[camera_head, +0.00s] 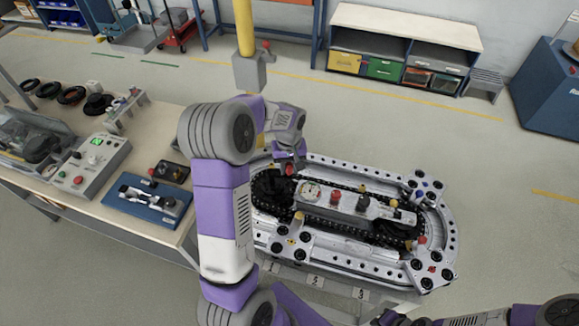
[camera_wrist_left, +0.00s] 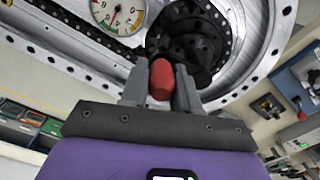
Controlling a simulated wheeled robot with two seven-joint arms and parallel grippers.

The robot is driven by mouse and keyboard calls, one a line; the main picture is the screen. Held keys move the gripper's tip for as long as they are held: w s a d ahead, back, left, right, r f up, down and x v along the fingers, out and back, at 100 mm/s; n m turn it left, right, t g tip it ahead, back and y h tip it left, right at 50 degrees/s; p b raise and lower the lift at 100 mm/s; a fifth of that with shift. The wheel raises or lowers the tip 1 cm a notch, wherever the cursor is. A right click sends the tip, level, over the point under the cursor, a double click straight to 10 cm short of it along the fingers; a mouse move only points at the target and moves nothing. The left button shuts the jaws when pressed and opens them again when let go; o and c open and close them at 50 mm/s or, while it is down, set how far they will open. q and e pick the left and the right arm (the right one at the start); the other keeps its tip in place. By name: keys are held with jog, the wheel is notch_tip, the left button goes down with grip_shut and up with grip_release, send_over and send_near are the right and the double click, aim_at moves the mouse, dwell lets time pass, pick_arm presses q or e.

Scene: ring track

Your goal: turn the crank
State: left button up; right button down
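The crank's red knob (camera_wrist_left: 162,80) stands between the two grey fingers of my left gripper (camera_wrist_left: 160,88) in the left wrist view, with a finger close against each side. Behind it is the dark round hub (camera_wrist_left: 190,42) at the end of the ring track. In the head view the red knob (camera_head: 289,170) shows just under my left gripper (camera_head: 291,162), over the left end of the oval silver track (camera_head: 345,262). The crank's arm is mostly hidden. My right arm shows only in part at the bottom right; its gripper is not visible.
A round gauge (camera_head: 311,190), another red knob (camera_head: 335,197) and a black chain lie along the track's middle. A workbench (camera_head: 150,215) with a control box (camera_head: 92,160) and a blue tray (camera_head: 148,203) stands left. Open floor lies behind and right of the track.

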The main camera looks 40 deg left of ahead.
pick_arm(q)
jog(key=o, duration=0.3)
jog(key=shift+o, duration=0.2)
notch_tip(320, 180, up, 8)
jog(key=shift+f, duration=0.2)
dwell(0.5)
